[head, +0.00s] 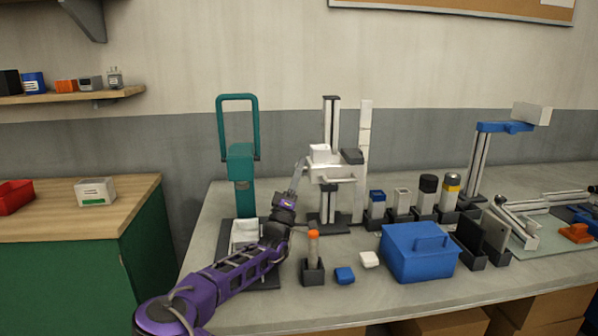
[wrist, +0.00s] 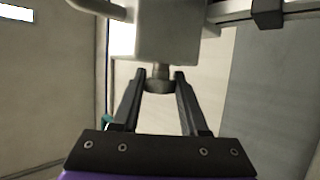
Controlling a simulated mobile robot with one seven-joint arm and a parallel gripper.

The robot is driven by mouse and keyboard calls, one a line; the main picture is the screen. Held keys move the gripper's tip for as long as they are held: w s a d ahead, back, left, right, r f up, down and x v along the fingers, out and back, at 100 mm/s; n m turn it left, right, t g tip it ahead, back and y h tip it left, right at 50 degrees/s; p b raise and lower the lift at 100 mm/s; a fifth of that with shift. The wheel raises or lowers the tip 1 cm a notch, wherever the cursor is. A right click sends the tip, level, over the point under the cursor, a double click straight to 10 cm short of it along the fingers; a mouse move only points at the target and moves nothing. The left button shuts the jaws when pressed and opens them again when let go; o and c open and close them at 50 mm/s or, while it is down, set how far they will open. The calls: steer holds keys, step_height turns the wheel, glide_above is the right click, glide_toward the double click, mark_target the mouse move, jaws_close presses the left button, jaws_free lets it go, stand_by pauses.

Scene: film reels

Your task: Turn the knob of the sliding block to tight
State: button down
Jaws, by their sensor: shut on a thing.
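The pale sliding block (head: 331,172) sits on an upright dark-edged column (head: 331,115) on the bench in the head view. In the wrist view the block (wrist: 170,32) fills the top middle, with a short round grey knob (wrist: 158,86) sticking out of it toward me. My gripper (wrist: 160,76) has its two dark fingers on either side of the knob and is shut on it. In the head view my gripper (head: 299,172) reaches the block's left side; the knob is too small to make out there. I see no marking that shows how tight it is.
A teal press (head: 241,165) stands close left of my gripper. A white upright scale (head: 362,150) stands right of the column. An orange-topped post (head: 313,260) and a blue box (head: 418,252) stand in front. Several small containers line the bench at right.

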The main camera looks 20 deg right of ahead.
steer(key=shift+r, duration=0.1)
steer(key=shift+c, duration=2.2)
jaws_free()
steer(key=shift+s+a+f, duration=0.25)
steer(key=shift+a+f, duration=0.1)
steer(key=shift+f, duration=0.05)
steer(key=s+a, duration=0.8)
steer(key=a, duration=0.1)
steer(key=shift+p, duration=0.3)
steer(key=shift+d, duration=0.1)
